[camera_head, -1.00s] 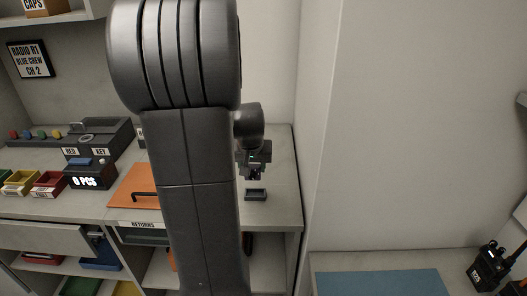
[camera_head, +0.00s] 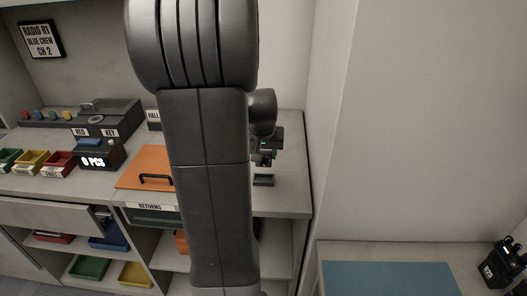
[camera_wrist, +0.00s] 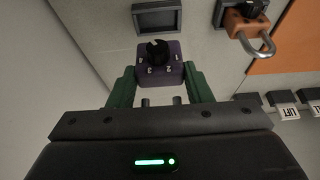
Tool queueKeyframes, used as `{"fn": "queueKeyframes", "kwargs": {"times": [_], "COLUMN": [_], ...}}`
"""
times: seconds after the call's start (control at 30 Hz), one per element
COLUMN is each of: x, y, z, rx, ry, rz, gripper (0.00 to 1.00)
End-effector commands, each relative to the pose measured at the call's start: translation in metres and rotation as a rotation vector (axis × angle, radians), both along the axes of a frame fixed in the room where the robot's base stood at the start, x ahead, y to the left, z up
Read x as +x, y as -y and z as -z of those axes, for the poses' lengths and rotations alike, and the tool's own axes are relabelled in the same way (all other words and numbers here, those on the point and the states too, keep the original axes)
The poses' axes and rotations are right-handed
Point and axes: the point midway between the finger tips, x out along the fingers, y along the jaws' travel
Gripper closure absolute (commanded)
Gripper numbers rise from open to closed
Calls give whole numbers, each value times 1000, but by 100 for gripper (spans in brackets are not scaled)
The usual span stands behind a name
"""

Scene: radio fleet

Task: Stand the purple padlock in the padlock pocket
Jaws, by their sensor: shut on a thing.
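My gripper (camera_wrist: 160,84) is shut on the purple padlock (camera_wrist: 160,66). The padlock is a purple block with a black dial and white digits, held between the green fingers in the wrist view. Two short grey stubs show on the near side of the block. A small dark grey open box (camera_wrist: 170,17), which looks like the padlock pocket, lies just beyond the padlock. It also shows on the counter in the head view (camera_head: 264,180), with my gripper (camera_head: 264,161) just above and behind it. The padlock cannot be made out in the head view.
An orange padlock (camera_wrist: 246,24) with a metal shackle sits by another dark holder, right of the box in the wrist view. An orange panel (camera_head: 140,166) with a black handle lies left of my arm. A wall (camera_head: 330,120) rises right of the counter.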

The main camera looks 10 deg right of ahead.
Motion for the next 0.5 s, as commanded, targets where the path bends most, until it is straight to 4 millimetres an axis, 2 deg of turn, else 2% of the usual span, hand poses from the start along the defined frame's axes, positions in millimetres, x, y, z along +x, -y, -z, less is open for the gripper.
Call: {"fn": "queueKeyframes", "kwargs": {"times": [0.03,0.2,0.5], "x": [0,0,0], "y": [0,0,0], "z": [9,26,41], "rx": [0,0,-1], "ry": [1,0,2], "rz": [0,0,0], "gripper": [88,88,88]}}
